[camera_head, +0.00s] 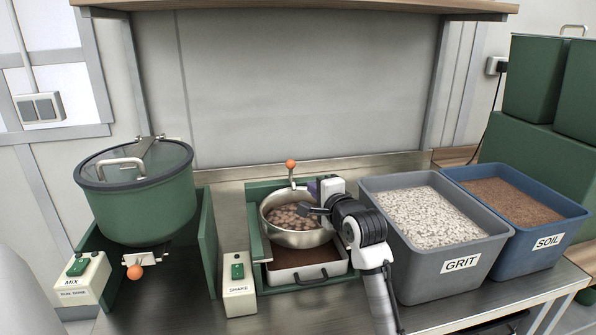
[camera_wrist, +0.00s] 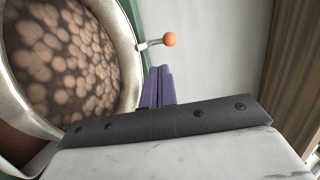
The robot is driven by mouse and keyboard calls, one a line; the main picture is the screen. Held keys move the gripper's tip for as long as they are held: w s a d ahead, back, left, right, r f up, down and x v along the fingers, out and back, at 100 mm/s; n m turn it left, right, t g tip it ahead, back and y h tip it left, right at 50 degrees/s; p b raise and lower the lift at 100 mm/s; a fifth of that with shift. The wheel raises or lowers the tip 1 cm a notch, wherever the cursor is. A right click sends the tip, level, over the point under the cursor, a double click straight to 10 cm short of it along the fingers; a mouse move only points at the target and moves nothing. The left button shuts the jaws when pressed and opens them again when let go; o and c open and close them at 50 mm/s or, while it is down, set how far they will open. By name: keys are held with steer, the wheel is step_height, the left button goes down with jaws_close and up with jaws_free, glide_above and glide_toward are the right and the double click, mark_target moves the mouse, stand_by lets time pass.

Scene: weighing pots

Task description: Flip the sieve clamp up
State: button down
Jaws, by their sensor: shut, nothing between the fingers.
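The sieve (camera_head: 288,238) is a round metal pan holding brown lumps, set in a green frame. It fills the left of the wrist view (camera_wrist: 124,22). The sieve clamp (camera_head: 291,164) is a thin metal rod with an orange ball, at the back rim of the sieve; the ball stands above the rim in the head view. In the wrist view the clamp's ball (camera_wrist: 169,39) is just beyond my fingertips. My gripper (camera_head: 312,187) is at the sieve's right rear rim, its purple fingers (camera_wrist: 160,70) shut and empty. A gap shows between fingers and ball.
A tray of soil (camera_head: 303,275) lies under the sieve. A SHAKE switch box (camera_head: 238,286) stands at its left. The grey GRIT bin (camera_head: 440,265) and blue SOIL bin (camera_head: 548,228) stand to the right. A green lidded mixer (camera_head: 145,210) stands far left.

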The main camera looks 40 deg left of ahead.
mark_target(293, 167)
steer(key=x, duration=0.3)
steer(key=p+x, duration=0.1)
steer(key=x, duration=0.3)
steer(key=r+p+x, duration=0.1)
steer(key=x, duration=0.2)
steer(key=shift+w+a+r, duration=0.1)
steer(key=shift+w+a, duration=0.05)
steer(key=shift+a, duration=0.05)
steer(key=shift+r+p, duration=0.1)
steer(key=shift+p, duration=0.25)
steer(key=shift+w+r+p, duration=0.15)
steer(key=shift+p, duration=0.2)
steer(key=shift+a+r+h, duration=0.1)
steer(key=shift+h, duration=0.2)
steer(key=shift+p, duration=0.45)
